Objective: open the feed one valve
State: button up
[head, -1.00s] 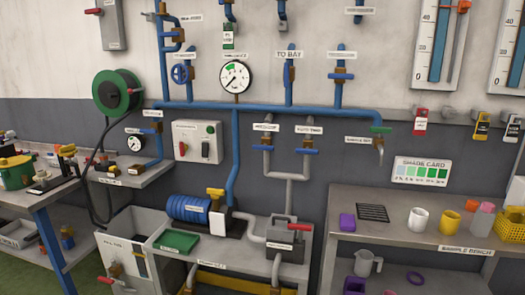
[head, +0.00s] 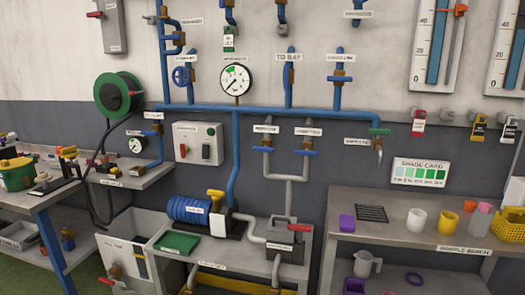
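Two small branch valves with blue handles hang under the blue main pipe, side by side at the middle of the head view. The left one (head: 266,150) and the right one (head: 305,152) each have a white label above, too blurred to read surely, so I cannot tell which is the feed one valve. Both handles lie crosswise over their grey pipes, which join below into one pipe. My gripper is not in view.
Below stand a blue motor pump (head: 190,209) and a grey box with a red handle (head: 289,228). A sample bench (head: 400,228) with cups is at right.

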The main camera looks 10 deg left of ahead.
aim_at(265, 149)
jog(key=k, duration=1.25)
jog(key=u, duration=0.45)
jog(key=i, duration=0.65)
jog(key=u, duration=0.85)
jog(key=i, duration=0.65)
jog(key=u, duration=0.45)
jog(key=i, duration=1.2)
jog(key=u, duration=0.05)
